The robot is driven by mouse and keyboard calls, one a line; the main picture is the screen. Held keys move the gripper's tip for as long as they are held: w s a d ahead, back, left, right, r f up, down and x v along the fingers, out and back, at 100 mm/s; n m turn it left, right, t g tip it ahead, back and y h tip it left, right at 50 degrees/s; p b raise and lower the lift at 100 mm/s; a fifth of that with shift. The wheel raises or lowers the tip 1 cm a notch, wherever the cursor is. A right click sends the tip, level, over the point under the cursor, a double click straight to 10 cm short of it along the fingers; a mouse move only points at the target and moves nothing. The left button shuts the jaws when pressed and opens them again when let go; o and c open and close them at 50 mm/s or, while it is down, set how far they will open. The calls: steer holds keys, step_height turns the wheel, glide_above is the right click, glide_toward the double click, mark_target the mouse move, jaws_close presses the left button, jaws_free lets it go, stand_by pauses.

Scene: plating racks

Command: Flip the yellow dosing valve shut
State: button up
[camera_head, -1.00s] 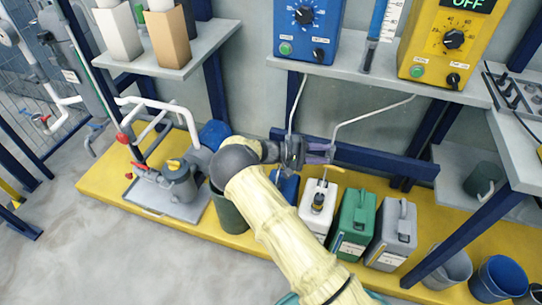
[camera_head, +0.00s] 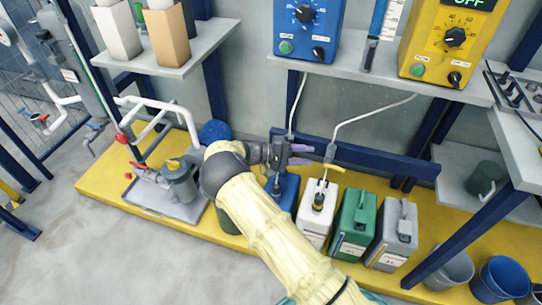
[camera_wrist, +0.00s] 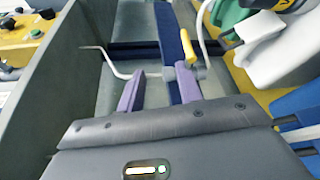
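The yellow dosing valve handle (camera_head: 334,168) is a short bar at the lower end of the light hose, above the white canister (camera_head: 317,207). In the wrist view the yellow handle (camera_wrist: 187,46) stands upright, just beyond the tip of the right-hand finger. My gripper (camera_head: 308,154) is just left of and slightly above the handle in the head view. Its two purple fingers are apart, with nothing between them, as the wrist view of the gripper (camera_wrist: 161,68) also shows. I cannot tell whether the right-hand finger touches the handle.
A blue canister (camera_head: 284,193) stands below my gripper. A green canister (camera_head: 353,221) and a grey canister (camera_head: 395,233) stand right of the white one. A blue rail (camera_head: 385,162) runs along the wall behind. The shelf (camera_head: 390,82) with blue and yellow control boxes is above.

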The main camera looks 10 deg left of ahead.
steer(key=s+a+b, duration=0.1)
steer(key=a+b, duration=0.1)
steer(key=a, duration=0.8)
steer(key=shift+s+r+b, duration=0.35)
steer(key=shift+s+b, duration=0.05)
stand_by(0.6)
stand_by(0.3)
steer(key=shift+s+a, duration=0.1)
